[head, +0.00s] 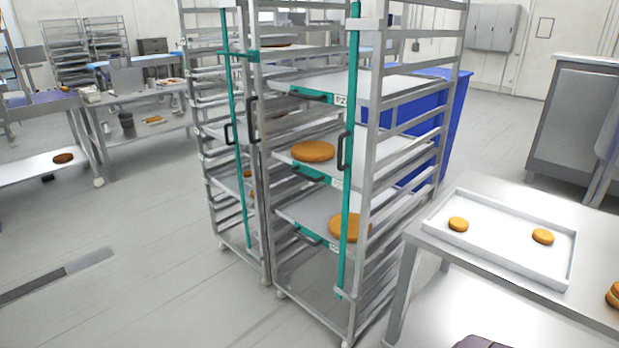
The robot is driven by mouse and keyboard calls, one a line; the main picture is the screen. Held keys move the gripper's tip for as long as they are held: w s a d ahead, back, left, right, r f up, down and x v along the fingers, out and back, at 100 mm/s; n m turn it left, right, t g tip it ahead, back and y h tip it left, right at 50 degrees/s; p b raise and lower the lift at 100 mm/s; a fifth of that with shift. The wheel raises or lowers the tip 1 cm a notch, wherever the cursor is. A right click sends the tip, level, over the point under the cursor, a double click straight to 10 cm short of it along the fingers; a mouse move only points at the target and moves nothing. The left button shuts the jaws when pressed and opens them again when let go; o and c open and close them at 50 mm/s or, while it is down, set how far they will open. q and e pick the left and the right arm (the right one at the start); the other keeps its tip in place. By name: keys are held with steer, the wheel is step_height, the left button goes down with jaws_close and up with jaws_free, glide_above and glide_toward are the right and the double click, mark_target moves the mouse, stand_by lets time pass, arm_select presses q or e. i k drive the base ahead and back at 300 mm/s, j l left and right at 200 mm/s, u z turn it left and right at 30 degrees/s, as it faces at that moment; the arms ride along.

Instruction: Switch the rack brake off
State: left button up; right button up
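A tall metal rack (361,240) stands in the middle of the head view, with trays on its rails. Round golden-brown breads lie on two of its trays, an upper one (313,151) and a lower one (345,227). A teal vertical bar (350,110) with a black handle (343,151) runs down its front. A second rack (262,200) with a similar teal bar (236,130) stands close on its left. Small casters show at the racks' feet, but I cannot make out a brake or its state. Neither of my grippers is in view.
A steel table (415,232) with a white tray (437,233) stands close on the right of the rack. A blue bin (455,110) is behind the rack. Worktables (100,110) line the left back. The floor (150,260) at front left is clear.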

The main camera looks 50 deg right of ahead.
mark_target(250, 56)
steer(key=i+j+z, duration=0.1)
steer(key=z, duration=0.35)
steer(key=i+j+z, duration=0.2)
steer(key=z, duration=0.25)
steer(key=i+j+z, duration=0.25)
steer(key=z, duration=0.85)
